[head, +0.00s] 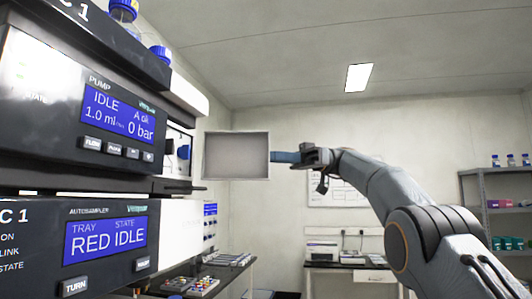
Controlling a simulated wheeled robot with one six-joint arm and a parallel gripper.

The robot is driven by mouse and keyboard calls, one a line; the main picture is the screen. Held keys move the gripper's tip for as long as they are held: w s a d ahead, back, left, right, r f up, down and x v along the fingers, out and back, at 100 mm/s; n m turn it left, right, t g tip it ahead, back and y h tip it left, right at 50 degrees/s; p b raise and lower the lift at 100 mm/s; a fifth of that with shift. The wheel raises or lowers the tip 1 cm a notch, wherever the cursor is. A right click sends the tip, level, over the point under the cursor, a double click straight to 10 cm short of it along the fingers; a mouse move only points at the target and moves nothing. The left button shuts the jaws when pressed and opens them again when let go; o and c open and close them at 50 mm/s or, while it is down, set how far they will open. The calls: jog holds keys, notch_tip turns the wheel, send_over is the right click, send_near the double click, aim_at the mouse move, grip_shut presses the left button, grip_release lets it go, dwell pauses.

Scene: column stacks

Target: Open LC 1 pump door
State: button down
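The LC 1 stack fills the left side of the head view. Its pump module (62,98) shows IDLE, 1.0 ml and 0 bar on a blue screen. A pale rectangular panel with a thin dark edge, seemingly the pump door (236,156), stands out to the right of the pump. A light bay with a blue part (183,151) shows between the screen and the panel. My gripper (277,157) is at the panel's right edge, its blue tip pointing left. It looks close to or touching that edge; I cannot tell which. Its finger gap is not visible.
The autosampler module (75,245) sits below the pump, its screen showing RED IDLE. Blue-capped bottles (124,10) stand on top of the stack. A bench (350,265) and a shelf rack (497,205) stand farther back. Open air lies below the panel and gripper.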

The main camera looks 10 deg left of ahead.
jog(key=shift+a+f, duration=0.15)
jog(key=shift+f, duration=0.15)
jog(key=c, duration=1.9)
grip_release()
jog(key=shift+w+a, duration=0.1)
jog(key=shift+a, duration=0.15)
jog(key=shift+c, duration=0.2)
jog(key=shift+d+r, duration=0.15)
jog(key=shift+d, duration=0.05)
jog(key=shift+b, duration=0.3)
